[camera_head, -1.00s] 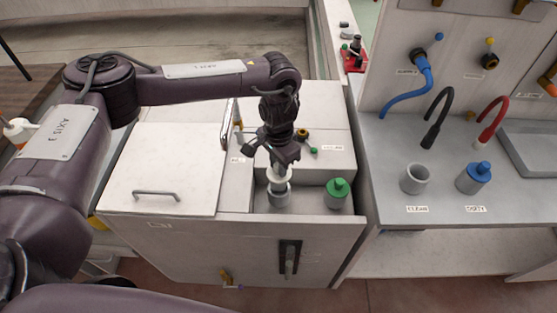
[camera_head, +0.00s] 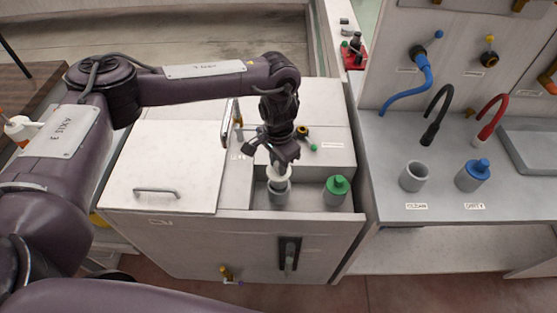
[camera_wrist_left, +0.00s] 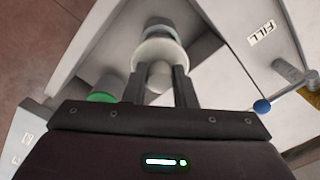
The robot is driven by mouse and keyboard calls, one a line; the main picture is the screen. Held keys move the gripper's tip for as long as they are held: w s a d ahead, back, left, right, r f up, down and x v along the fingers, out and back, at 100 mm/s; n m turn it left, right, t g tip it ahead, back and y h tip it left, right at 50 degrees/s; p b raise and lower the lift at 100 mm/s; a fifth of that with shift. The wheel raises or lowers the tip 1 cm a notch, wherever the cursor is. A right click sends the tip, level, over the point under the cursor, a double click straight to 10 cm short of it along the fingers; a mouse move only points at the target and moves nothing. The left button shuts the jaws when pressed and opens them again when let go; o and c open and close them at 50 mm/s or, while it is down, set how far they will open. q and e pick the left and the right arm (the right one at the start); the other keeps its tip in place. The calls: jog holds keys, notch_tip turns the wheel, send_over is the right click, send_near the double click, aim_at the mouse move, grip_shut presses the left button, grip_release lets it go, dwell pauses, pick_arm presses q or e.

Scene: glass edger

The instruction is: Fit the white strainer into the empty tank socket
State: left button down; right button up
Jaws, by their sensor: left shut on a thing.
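My left gripper (camera_head: 281,160) is over the front recess of the tank and shut on the white strainer (camera_head: 279,174). The strainer hangs upright at the mouth of a grey socket (camera_head: 279,192). Whether its lower end is inside the socket or just above it, I cannot tell. In the left wrist view, the strainer (camera_wrist_left: 158,58) sits between the two fingers (camera_wrist_left: 160,85), with the grey socket partly hidden behind it. A green-capped strainer (camera_head: 337,188) stands in the recess to the right of the socket. My right gripper is not in view.
A white lid with a handle (camera_head: 156,191) covers the tank's left part. On the right bench stand an empty grey cup (camera_head: 414,177) and a blue-capped strainer (camera_head: 474,175) in a holder. Blue, black and red hoses rise behind them.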

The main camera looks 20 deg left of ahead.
aim_at(279, 177)
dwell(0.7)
pick_arm(q)
jog(key=shift+p, duration=0.3)
jog(key=shift+p, duration=0.3)
jog(key=shift+f+b, duration=0.6)
jog(key=shift+f, duration=0.6)
jog(key=shift+f+b, duration=0.95)
jog(key=shift+f, duration=1.1)
jog(key=c, duration=1.1)
grip_release()
jog(key=shift+r, duration=0.1)
